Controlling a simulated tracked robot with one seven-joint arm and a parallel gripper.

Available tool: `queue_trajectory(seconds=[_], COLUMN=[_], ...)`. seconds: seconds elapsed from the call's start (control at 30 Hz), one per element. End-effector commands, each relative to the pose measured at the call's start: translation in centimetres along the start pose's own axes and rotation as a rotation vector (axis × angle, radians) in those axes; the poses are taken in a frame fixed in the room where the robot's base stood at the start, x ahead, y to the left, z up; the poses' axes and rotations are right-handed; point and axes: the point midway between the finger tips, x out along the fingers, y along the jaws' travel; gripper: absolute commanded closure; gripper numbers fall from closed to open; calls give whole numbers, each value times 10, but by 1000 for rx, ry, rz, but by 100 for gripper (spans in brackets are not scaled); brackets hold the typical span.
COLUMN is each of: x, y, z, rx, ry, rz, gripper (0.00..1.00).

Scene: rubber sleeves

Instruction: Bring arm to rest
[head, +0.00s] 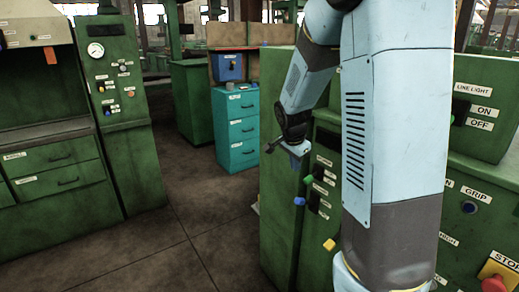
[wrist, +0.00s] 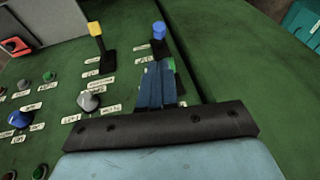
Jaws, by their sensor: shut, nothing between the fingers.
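My arm comes down in front of a green machine console (head: 276,215) in the head view. My gripper (head: 297,151) is at the console's upper part, with its blue fingers together and nothing between them. The wrist view shows the shut fingers (wrist: 158,75) over the green panel, pointing toward a blue-tipped lever (wrist: 158,31). A green control beside the fingertips is partly hidden. A yellow-tipped lever (wrist: 95,29) stands to the left. Whether the fingers touch the panel I cannot tell.
The panel also carries a grey knob (wrist: 88,101), a blue knob (wrist: 20,119) and several buttons. In the head view, a teal drawer cabinet (head: 237,130) stands behind, left of my gripper. A gauge cabinet (head: 113,75) stands at left. Open floor (head: 170,230) lies between.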

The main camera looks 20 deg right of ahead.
Motion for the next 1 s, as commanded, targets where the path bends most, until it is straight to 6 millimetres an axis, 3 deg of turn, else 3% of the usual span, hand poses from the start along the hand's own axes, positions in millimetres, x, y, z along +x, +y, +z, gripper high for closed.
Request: queue_trajectory(seconds=[0.27, 1.0], x=[-21, -151], y=[9, 92], z=[3, 48], rx=[-59, -588], ry=[-22, -60], rz=[-27, -219], gripper=[100, 100])
